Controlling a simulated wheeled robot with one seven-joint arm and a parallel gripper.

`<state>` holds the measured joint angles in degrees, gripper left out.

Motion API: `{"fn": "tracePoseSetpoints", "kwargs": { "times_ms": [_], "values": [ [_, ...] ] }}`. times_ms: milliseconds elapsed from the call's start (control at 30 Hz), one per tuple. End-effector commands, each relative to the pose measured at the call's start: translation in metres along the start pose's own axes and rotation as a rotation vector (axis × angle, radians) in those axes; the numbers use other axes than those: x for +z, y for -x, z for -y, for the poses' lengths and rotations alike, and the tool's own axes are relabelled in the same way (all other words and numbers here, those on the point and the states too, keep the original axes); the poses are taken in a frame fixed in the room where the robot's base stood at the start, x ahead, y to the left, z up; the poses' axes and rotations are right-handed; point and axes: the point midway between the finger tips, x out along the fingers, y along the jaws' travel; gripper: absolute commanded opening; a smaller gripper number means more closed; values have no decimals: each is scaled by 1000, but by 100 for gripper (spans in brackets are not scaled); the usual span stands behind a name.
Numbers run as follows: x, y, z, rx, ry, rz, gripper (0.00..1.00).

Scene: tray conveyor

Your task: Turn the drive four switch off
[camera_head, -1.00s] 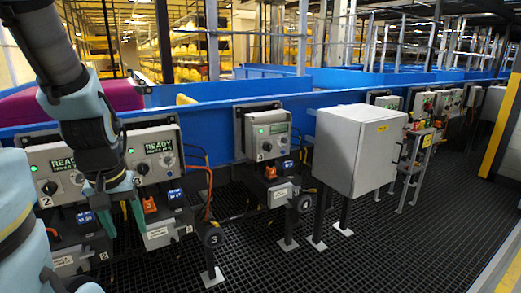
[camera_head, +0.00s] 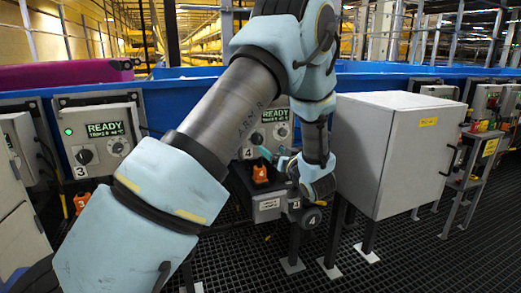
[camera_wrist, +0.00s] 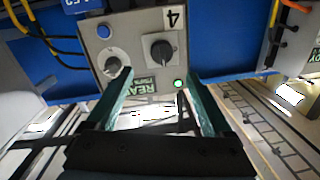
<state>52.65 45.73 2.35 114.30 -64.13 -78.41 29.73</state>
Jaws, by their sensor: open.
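The drive four box (camera_wrist: 140,22), marked 4, shows upside down in the wrist view. I cannot tell the exact gap to the switch. In the head view my arm hides much of the box (camera_head: 283,113).
The drive three box (camera_head: 105,143) with a lit green lamp stands to the left. A large grey cabinet (camera_head: 385,155) stands close to the right of my gripper. A blue conveyor wall (camera_head: 200,95) runs behind.

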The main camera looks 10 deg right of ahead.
Motion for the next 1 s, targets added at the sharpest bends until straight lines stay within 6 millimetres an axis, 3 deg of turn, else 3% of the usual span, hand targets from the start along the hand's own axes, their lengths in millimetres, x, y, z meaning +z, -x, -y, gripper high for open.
{"fn": "tracePoseSetpoints", "kwargs": {
  "times_ms": [167, 600, 800, 1000],
  "values": [
    [-1, -12, 0, -19, -6, -16, 85],
    [-2, -88, 2, -16, -3, -14, 85],
    [-2, -104, 2, -15, -5, -14, 85],
    [-2, -106, 1, -14, -5, -14, 85]
  ]
}}
